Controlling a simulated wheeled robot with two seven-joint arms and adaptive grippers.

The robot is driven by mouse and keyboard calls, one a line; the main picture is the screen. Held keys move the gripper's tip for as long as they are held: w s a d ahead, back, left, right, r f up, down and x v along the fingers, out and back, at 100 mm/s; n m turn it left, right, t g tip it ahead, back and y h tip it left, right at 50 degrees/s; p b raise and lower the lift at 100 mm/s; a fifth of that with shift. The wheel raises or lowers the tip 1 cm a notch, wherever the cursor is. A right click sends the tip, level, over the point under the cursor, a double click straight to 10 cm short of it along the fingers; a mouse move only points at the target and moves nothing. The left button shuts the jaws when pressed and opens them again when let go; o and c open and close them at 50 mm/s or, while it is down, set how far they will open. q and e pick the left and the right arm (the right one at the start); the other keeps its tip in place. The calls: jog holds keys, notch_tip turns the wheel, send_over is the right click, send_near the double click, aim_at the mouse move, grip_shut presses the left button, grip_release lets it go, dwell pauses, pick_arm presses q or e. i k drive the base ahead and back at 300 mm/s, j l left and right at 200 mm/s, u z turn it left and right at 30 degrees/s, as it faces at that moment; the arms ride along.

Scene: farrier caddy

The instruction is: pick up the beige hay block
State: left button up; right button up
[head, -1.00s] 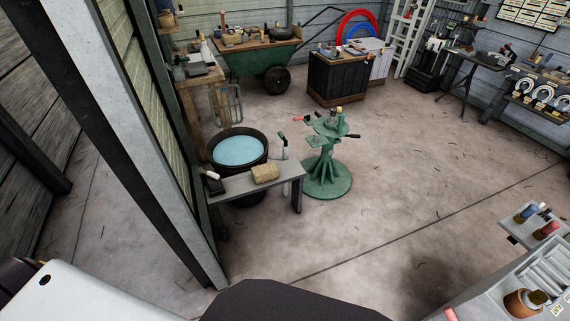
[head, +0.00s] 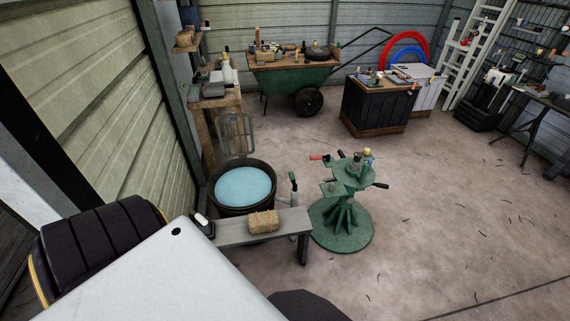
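The beige hay block (head: 263,222) lies on a low grey bench (head: 236,232) in the head view, just left of the bench's right end. A small black and white item (head: 203,224) is at the bench's left end. Part of the bench is hidden behind my own white body part in the foreground. Neither of my grippers shows in the view, and nothing is seen touching the block.
A dark tub of blue water (head: 243,187) stands right behind the bench. A green stand with a round base (head: 341,226) is just right of it. A loaded green wheelbarrow (head: 290,78) and a dark cabinet (head: 376,107) are farther back. Floor at right is open.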

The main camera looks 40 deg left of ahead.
aim_at(265, 221)
jog(key=i+z, duration=0.35)
jog(key=i, duration=0.65)
jog(key=u, duration=3.75)
